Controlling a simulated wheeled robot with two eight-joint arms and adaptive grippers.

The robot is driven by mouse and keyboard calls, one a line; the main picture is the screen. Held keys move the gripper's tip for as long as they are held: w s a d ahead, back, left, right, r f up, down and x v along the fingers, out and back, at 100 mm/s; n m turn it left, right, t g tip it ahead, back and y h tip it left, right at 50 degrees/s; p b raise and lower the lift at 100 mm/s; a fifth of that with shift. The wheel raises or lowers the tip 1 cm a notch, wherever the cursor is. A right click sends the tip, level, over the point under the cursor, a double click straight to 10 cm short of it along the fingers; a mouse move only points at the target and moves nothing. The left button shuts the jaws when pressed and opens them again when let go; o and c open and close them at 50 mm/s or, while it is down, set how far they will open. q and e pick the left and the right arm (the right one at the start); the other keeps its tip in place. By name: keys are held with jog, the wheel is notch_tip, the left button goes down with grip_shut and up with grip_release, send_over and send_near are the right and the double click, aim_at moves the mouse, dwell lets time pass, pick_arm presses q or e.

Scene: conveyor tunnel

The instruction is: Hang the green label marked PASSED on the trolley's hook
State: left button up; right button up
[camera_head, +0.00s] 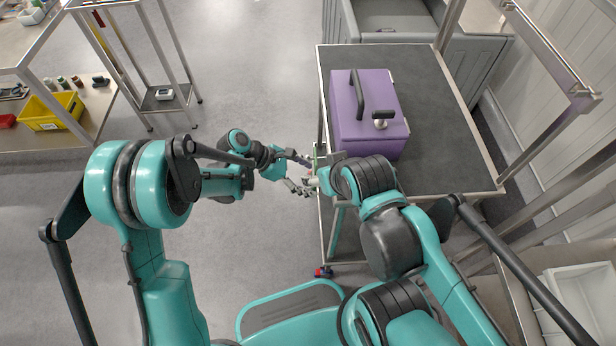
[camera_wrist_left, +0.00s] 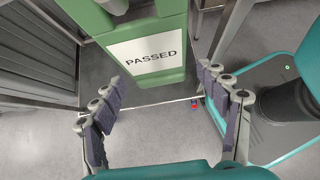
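The green label (camera_wrist_left: 152,62) hangs at the top of the left wrist view, its white panel reading PASSED. The trolley (camera_head: 437,120) has a dark grey top. I cannot make out its hook.
A purple case (camera_head: 365,112) with a black handle stands on the trolley beside my right wrist. A yellow bin (camera_head: 50,111) is on a workbench at left. A metal rail (camera_head: 545,45) runs along the right. The floor left of the trolley is clear.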

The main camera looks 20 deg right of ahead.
pick_arm(q)
jog(key=shift+r, duration=0.1)
jog(key=v, duration=1.2)
dwell(0.7)
jog(key=s+a+r+m+t+y, duration=0.2)
jog(key=s+a+m+t+y, duration=0.1)
jog(key=a, duration=0.5)
jog(key=s+a+r+m+t+y, duration=0.3)
jog(key=a+m, duration=0.3)
jog(key=a, duration=0.3)
jog(key=s+a+r+m+t+y, duration=0.2)
jog(key=s+a+m, duration=0.3)
jog(key=a, duration=0.3)
jog(key=shift+s+a+t+y, duration=0.15)
jog(key=shift+a+t+y, duration=0.25)
jog(key=shift+t, duration=0.4)
jog(key=shift+r, duration=0.15)
